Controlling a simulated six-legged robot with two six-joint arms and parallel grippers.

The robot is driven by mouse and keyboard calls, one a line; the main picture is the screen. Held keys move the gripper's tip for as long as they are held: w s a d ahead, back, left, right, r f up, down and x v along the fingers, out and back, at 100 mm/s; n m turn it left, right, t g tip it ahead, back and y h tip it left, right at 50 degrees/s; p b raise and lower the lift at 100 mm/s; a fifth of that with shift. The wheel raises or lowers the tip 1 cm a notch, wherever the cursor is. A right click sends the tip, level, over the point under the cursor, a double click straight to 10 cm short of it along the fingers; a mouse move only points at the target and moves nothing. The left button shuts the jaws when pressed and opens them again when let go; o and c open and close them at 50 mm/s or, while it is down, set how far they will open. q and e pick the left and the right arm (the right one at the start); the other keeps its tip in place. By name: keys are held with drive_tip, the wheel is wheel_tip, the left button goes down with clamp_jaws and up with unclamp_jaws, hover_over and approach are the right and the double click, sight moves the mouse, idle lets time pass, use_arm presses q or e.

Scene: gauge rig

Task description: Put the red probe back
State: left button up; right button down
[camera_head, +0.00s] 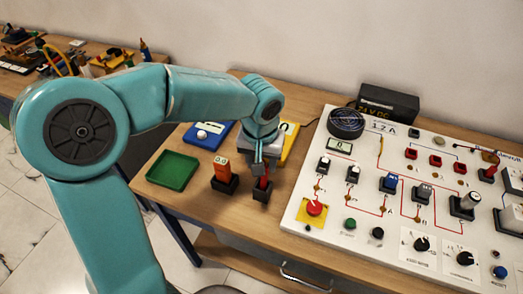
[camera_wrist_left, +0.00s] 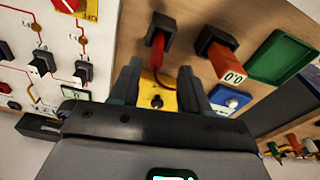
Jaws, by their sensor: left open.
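The red probe (camera_head: 262,182) stands in a small black holder (camera_head: 261,195) on the wooden table, left of the white panel. In the left wrist view the red probe (camera_wrist_left: 156,52) sits in its holder (camera_wrist_left: 160,28), and a red cable runs from it towards the yellow meter (camera_wrist_left: 168,101). My left gripper (camera_head: 264,167) is right at the probe's upper end. In the wrist view the fingers of my left gripper (camera_wrist_left: 160,68) are apart, with the probe's end in line with the gap. Whether they touch it cannot be told. My right gripper is not in view.
An orange gauge (camera_head: 221,168) stands in a black holder close left of the probe. A green tray (camera_head: 172,171) and a blue device (camera_head: 207,135) lie farther left and behind. The white panel (camera_head: 345,200) with switches and knobs fills the right side.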

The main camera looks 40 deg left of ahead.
use_arm(q)
drive_tip(key=r, duration=0.4)
drive_tip(key=shift+s+d+r, duration=0.1)
drive_tip(key=shift+s+r, duration=0.1)
drive_tip(key=shift+r, duration=0.2)
